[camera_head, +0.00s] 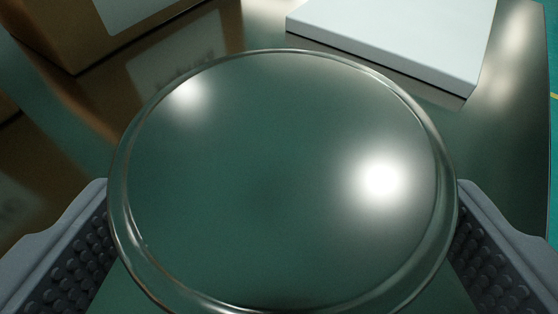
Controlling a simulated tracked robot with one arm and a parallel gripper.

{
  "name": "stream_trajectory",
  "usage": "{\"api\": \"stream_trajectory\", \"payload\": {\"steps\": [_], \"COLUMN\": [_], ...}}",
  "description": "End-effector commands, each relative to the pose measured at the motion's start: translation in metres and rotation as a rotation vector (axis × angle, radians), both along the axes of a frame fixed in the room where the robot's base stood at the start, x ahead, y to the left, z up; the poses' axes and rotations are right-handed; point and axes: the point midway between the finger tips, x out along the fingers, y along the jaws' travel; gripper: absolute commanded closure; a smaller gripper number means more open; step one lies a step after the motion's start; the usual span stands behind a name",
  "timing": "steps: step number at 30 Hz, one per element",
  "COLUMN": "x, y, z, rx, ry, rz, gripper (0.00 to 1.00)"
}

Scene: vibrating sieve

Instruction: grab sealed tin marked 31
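A large round shiny metal tin (270,190) fills the middle of the view, seen from above. Its lid is smooth and closed, with a raised rim and bright light reflections. No number shows on the part that I see. My gripper (282,225) has one grey finger with a bumpy pad on each side of the tin. Both fingers meet the tin's rim with no visible gap, so it appears shut on the tin. The fingertips and the tin's side wall are hidden behind the rim.
A brown cardboard box (60,35) with a pale label stands at the upper left. A flat white slab (400,35) lies at the upper right. Both are on a shiny reflective metal surface (505,150), whose edge runs down the right side, with green floor beyond.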

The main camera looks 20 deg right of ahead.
Motion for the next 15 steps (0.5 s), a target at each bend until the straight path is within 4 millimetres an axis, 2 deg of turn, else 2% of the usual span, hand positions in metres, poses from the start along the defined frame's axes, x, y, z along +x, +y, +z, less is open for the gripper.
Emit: {"api": "stream_trajectory", "payload": {"steps": [6,13,14,15], "x": [0.023,0.025,0.025,0.025], "y": [-0.009,-0.009,-0.009,-0.009], "z": [-0.009,-0.009,-0.009,-0.009], "rx": [0.000,0.000,-0.001,-0.001], "ry": [-0.004,-0.002,-0.002,-0.002], "rz": [-0.003,-0.001,-0.001,-0.001], "gripper": [0.07,0.07,0.09,0.21]}}
